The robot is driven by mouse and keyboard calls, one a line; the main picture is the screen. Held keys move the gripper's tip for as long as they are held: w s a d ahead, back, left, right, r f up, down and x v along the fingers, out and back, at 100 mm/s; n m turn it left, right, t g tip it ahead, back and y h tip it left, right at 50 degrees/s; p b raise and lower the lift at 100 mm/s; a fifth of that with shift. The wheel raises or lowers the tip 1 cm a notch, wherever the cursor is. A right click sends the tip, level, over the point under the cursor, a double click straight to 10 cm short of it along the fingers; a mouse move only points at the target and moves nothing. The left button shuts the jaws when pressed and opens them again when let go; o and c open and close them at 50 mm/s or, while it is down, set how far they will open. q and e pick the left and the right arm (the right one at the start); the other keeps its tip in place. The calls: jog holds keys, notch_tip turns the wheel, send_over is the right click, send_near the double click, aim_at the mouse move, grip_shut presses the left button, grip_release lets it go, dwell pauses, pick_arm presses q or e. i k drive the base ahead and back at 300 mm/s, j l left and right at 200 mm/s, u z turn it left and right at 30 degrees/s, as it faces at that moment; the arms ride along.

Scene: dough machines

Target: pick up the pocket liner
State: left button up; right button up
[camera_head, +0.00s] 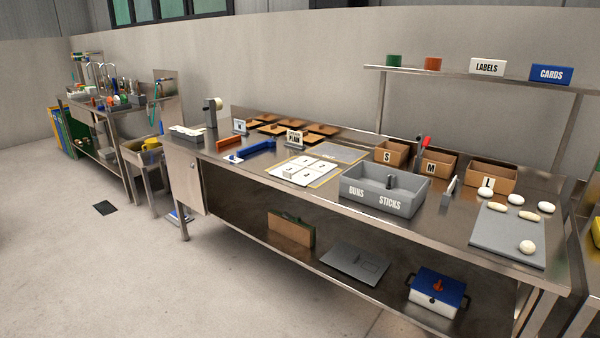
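No thing in view is labelled as a pocket liner, and I cannot tell for certain which one it is. A flat grey plate (355,262) with a rectangular outline on it lies on the lower shelf of the steel table. A grey two-part bin (370,205) marked BUNS and STICKS stands on the tabletop, with a small dark upright piece (390,182) at its middle. Neither of my grippers is in view.
The steel table (450,222) also bears brown boxes marked S, M and L (491,174), a grey board (500,240) with dough pieces, and blue tools (250,151). A blue-lidded pot (438,288) stands on the lower shelf (235,228). The floor (110,270) at left is mostly clear.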

aim_at(304, 170)
jog(key=i+j+z, duration=0.25)
jog(key=i, duration=0.3)
jog(key=i+j+z, duration=0.3)
jog(key=i, duration=0.3)
jog(key=i+j+z, duration=0.25)
jog(key=i, duration=0.25)
jog(key=j, duration=0.1)
